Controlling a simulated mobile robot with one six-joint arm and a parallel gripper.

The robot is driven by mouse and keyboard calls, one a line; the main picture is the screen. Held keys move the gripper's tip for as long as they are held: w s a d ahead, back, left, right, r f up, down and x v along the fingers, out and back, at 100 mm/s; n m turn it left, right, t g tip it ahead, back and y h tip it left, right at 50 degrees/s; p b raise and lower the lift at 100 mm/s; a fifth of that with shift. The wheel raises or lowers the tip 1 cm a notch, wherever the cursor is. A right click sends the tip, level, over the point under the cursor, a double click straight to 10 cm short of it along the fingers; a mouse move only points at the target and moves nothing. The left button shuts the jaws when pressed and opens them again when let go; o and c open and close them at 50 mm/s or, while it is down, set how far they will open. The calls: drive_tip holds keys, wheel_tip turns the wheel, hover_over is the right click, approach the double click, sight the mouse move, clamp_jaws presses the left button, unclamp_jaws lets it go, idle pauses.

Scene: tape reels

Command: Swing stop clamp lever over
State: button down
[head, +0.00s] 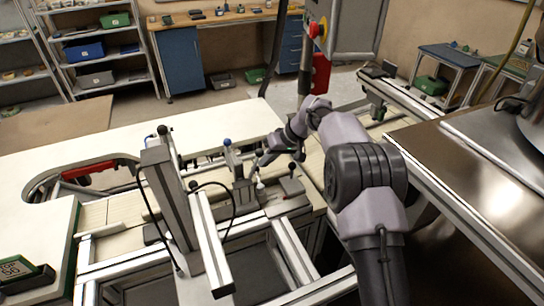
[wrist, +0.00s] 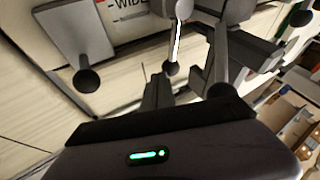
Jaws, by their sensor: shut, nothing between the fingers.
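In the head view, my gripper (head: 260,166) reaches down from the right over the small clamp fixtures on the bench frame. It is shut and empty. A white knob (head: 260,187) stands just below its fingertips; I cannot tell if they touch. A grey block with a black knob (head: 292,167) lies to the right, and a post with a blue knob (head: 227,142) stands to the left. I cannot tell for certain which part is the stop clamp lever.
A grey plate (wrist: 75,32) with a black ball knob (wrist: 87,80) lies at upper left in the wrist view. A tall aluminium post (head: 170,205) with black cables stands left of the fixtures. The pale bench top (head: 120,150) behind is mostly clear.

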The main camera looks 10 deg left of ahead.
drive_tip(key=shift+s+a, duration=0.1)
drive_tip(key=shift+a, duration=0.55)
idle(0.3)
